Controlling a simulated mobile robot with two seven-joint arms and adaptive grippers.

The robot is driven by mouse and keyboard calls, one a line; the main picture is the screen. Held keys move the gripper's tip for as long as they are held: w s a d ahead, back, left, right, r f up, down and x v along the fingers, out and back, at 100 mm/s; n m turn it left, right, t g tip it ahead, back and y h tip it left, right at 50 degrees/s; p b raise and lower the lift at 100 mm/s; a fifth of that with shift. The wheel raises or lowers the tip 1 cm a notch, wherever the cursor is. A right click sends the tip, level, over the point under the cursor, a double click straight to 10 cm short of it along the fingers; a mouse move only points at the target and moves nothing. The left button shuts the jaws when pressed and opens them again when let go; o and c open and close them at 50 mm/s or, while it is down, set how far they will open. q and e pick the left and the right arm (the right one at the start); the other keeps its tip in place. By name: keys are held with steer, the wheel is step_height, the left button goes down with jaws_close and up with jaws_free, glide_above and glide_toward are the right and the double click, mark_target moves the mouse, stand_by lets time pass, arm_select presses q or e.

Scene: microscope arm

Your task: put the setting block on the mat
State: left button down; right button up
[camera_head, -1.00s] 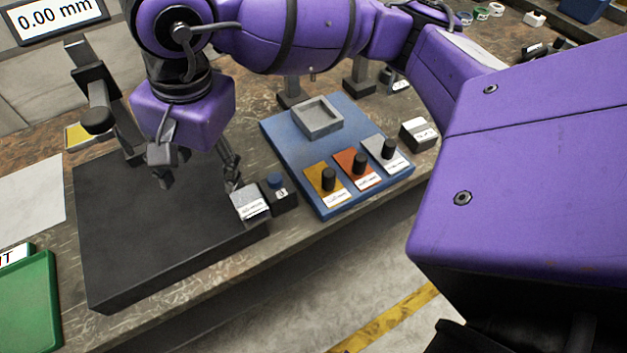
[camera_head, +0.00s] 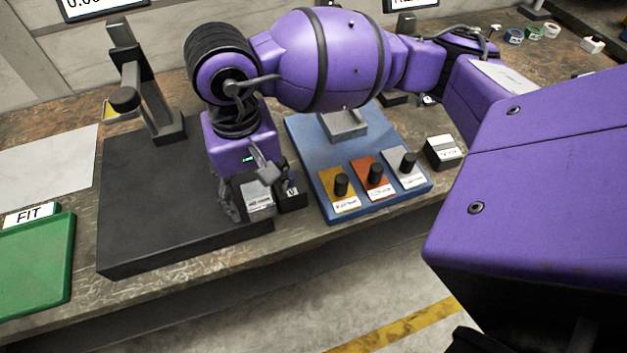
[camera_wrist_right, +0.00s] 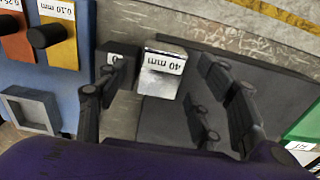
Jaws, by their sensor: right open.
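The setting block is a small silver block (camera_head: 258,202) with a white label. It stands at the front right corner of the black slab. In the right wrist view the block (camera_wrist_right: 158,82) reads "40 mm". My right gripper (camera_head: 248,188) is over it, pointing down. In the wrist view the open fingers (camera_wrist_right: 163,75) are on either side of the block, with gaps visible; contact is not clear. A flat pale grey sheet (camera_head: 48,168), which looks like the mat, lies at the left of the bench. My left gripper is not seen.
A small black button box (camera_head: 291,192) stands right beside the block, close to one finger. The black slab (camera_head: 150,220) carries a dark upright stand (camera_head: 136,85). A blue board (camera_head: 305,140) with several knobs lies right. A green FIT tray (camera_head: 35,262) is front left.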

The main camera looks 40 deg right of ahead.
step_height(320, 180, down, 2)
steer(key=shift+a, duration=0.1)
steer(key=shift+w+r, duration=0.15)
jaws_close()
stand_by(0.3)
